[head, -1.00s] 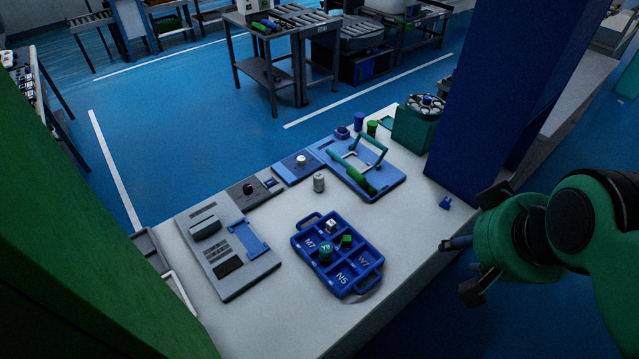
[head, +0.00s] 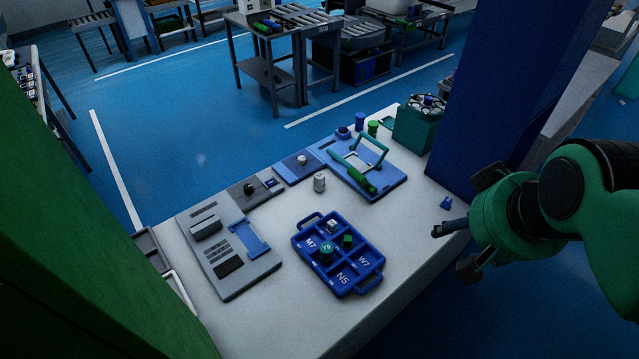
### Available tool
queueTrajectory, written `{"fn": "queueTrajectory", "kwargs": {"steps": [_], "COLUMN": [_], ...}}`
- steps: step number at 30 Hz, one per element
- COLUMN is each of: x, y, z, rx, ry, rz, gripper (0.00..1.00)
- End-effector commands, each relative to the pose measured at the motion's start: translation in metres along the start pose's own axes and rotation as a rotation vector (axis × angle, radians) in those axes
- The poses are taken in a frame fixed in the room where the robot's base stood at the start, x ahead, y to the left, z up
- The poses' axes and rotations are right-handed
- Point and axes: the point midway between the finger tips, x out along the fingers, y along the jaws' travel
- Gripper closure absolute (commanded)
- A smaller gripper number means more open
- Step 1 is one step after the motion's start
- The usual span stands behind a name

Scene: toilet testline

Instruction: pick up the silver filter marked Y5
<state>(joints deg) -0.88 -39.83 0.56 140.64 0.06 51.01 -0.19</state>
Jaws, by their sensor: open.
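A small silver cylinder (head: 319,183) stands upright on the white table, behind the blue tray; any marking on it is too small to read. A teal cylinder (head: 326,253) with a light mark on its top, hard to read, sits in a left compartment of the blue tray (head: 374,283). My gripper (head: 462,230) is open at the table's right edge, well to the right of the tray and the silver cylinder. Nothing shows between its fingers.
The tray also holds a green block (head: 347,241) and a whitish cube (head: 331,226). A blue fixture with a teal handle (head: 372,160) stands behind. A grey panel (head: 228,262) lies left. A blue pillar (head: 510,90) rises at right. Table between tray and my gripper is clear.

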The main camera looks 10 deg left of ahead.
Motion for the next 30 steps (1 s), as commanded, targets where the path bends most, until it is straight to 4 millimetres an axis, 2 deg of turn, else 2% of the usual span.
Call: {"fn": "queueTrajectory", "kwargs": {"steps": [8,14,23,30], "x": [0.021,0.043,0.091,0.138], "y": [-0.015,-0.030,-0.059,-0.087], "z": [-0.060,-0.106,-0.170,-0.215], "rx": [-0.040,-0.071,-0.118,-0.157], "ry": [-0.028,-0.047,-0.076,-0.099], "rz": [-0.019,-0.034,-0.055,-0.071], "gripper": [0.44,0.44,0.44,0.44]}}
